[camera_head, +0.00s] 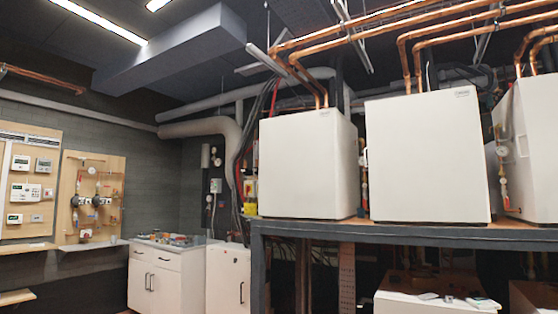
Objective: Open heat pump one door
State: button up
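Several white box-shaped heat pumps stand side by side on a raised dark shelf in the head view. One heat pump (308,163) is at the centre, another (426,157) is right of it, and one more (531,146) is cut off by the right edge. I cannot tell which of them is number one. Their front faces look closed, and I see no handle on them. My gripper and arm are not in view.
The dark shelf edge (400,238) runs below the heat pumps. Copper pipes (420,22) hang above them. A white cabinet (165,278) with tools on top stands at the lower left. Wooden panels (90,198) with controllers hang on the left wall.

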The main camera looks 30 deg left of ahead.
aim_at(298, 171)
jog(key=u, duration=0.3)
jog(key=i, duration=0.35)
jog(key=u, duration=1.2)
jog(key=i, duration=0.9)
jog(key=u, duration=0.9)
jog(key=i, duration=2.85)
jog(key=z, duration=1.4)
jog(key=i, duration=0.8)
jog(key=z, duration=0.9)
